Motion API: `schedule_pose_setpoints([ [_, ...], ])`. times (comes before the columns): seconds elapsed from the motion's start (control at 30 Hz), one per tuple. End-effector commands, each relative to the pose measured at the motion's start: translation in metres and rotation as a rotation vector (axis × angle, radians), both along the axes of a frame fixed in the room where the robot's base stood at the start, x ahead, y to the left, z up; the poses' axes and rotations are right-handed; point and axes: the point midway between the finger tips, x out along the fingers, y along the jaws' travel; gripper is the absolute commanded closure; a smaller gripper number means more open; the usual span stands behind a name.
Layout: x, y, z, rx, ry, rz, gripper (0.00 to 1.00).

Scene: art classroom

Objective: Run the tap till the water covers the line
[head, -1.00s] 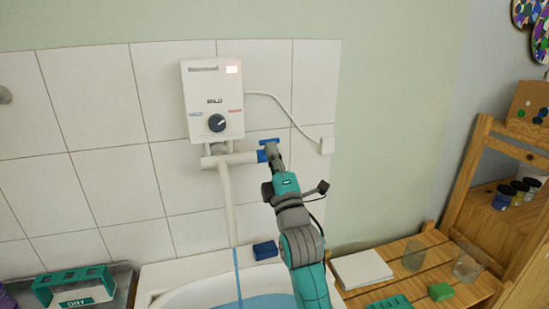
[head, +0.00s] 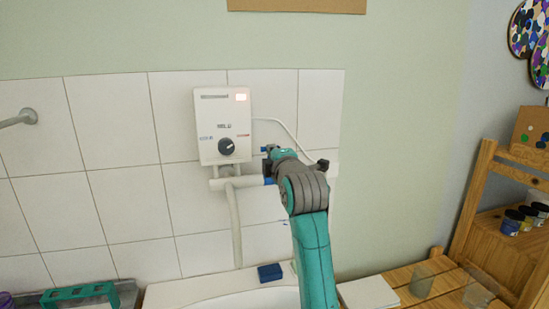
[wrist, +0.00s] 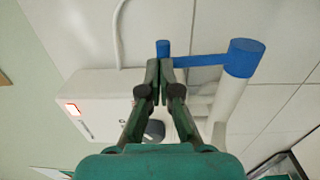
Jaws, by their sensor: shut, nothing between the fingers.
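The tap's blue lever (wrist: 200,60) extends from its round blue hub (wrist: 245,58) to a small knob (wrist: 163,48) in the wrist view. In the head view my arm mostly hides it; a blue bit of the hub (head: 268,181) shows. My gripper (wrist: 160,66) is shut and empty, its tips close by the lever's knob end; contact is unclear. It also shows in the head view (head: 266,156). The white spout (head: 235,230) hangs down to the basin (head: 180,291). The basin's inside is mostly below the frame; no water or line shows.
The white water heater (head: 222,125) is on the tiled wall, left of my gripper. A blue block (head: 269,272) rests on the basin's back rim. A slatted wooden bench (head: 395,277) with clear cups stands right. A teal holder (head: 80,292) is at lower left.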

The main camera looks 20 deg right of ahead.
Motion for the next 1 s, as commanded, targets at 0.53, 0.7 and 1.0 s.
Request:
schedule_pose_setpoints([
  [0.53,0.012,0.0,0.005,0.0,-0.002,0.0,1.0],
  [0.7,0.012,0.0,0.005,0.0,-0.002,0.0,1.0],
  [1.0,0.012,0.001,0.006,0.0,-0.003,0.0,1.0],
])
